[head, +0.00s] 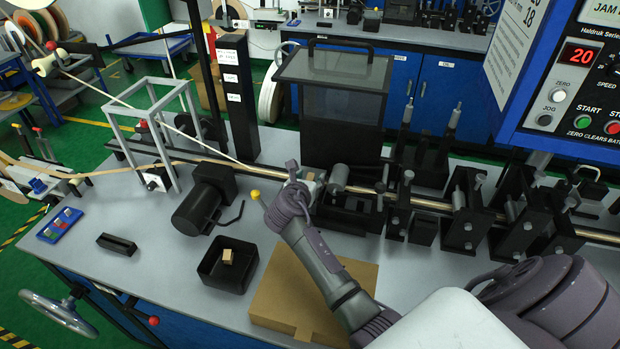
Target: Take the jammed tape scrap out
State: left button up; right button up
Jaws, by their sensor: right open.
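My right gripper (296,178) is open at the machine's infeed, beside the front end of the metal tube (400,200). A small tan piece (310,176), which may be the jammed tape scrap, shows just right of the fingers. The gripper partly covers this spot, so I cannot tell whether they touch. Another small tan piece (227,257) lies in the open black bin (213,286) on the bench. A pale tape strand (150,118) runs from the upper left down to the infeed. My left gripper is not in view.
A hinged dark transparent guard (335,75) stands behind the infeed. A black motor (200,205) with a yellow-knobbed lever (255,194) sits to the left. A cardboard box (280,290) lies under my right arm. The control panel (580,85) hangs at upper right.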

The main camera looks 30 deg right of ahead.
jog(key=shift+w+d+f, duration=0.2)
jog(key=shift+w+d, duration=0.1)
jog(key=shift+d, duration=0.05)
jog(key=shift+c, duration=0.3)
jog(key=shift+a, duration=0.1)
jog(key=shift+c, duration=1.3)
jog(key=c, duration=0.5)
jog(key=shift+o, duration=0.2)
